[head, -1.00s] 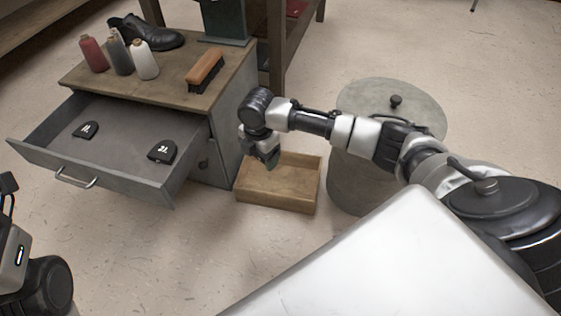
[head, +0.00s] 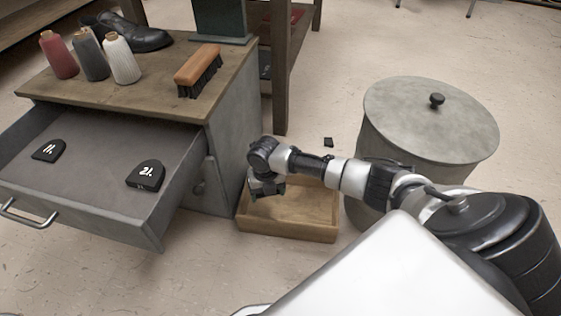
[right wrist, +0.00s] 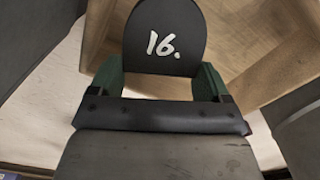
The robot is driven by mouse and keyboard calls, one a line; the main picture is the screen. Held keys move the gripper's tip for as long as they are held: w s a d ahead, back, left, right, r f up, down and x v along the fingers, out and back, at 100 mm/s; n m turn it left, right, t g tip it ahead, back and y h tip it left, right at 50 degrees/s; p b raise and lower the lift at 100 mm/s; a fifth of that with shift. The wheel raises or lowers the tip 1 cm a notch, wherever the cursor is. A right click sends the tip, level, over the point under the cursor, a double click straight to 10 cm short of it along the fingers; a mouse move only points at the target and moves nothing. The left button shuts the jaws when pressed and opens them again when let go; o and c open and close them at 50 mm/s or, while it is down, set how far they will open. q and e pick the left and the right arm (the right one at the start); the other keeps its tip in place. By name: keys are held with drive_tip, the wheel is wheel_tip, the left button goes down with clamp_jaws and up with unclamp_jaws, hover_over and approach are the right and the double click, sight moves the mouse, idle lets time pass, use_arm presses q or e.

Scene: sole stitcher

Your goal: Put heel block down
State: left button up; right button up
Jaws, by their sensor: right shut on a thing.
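My right gripper (head: 266,190) is shut on a black heel block. The block (right wrist: 165,38) is marked "16." in white and sits between the green fingers (right wrist: 160,78) in the right wrist view. The gripper is over the left part of an open wooden box (head: 300,227) on the floor, whose boards (right wrist: 225,30) show beyond the block. In the head view the block is mostly hidden by the gripper; I cannot tell whether it touches the box. Two other heel blocks, one on the left (head: 48,150) and one on the right (head: 146,173), lie in the open drawer. My left gripper is out of view.
The drawer (head: 100,210) juts out of a grey cabinet (head: 235,130) left of the box. A brush (head: 198,68), thread spools (head: 90,57) and a dark shoe (head: 135,35) are on top. A round lidded bin (head: 430,110) stands right. A small black piece (head: 328,142) lies on the floor behind.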

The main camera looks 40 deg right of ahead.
sight(269, 213)
wheel_tip(269, 213, down, 10)
drive_tip(key=b, duration=0.7)
drive_tip(key=shift+b, duration=0.4)
drive_tip(key=shift+r, duration=0.2)
drive_tip(key=shift+f, duration=0.15)
drive_tip(key=o, duration=0.9)
wheel_tip(269, 213, up, 12)
drive_tip(key=p, duration=0.9)
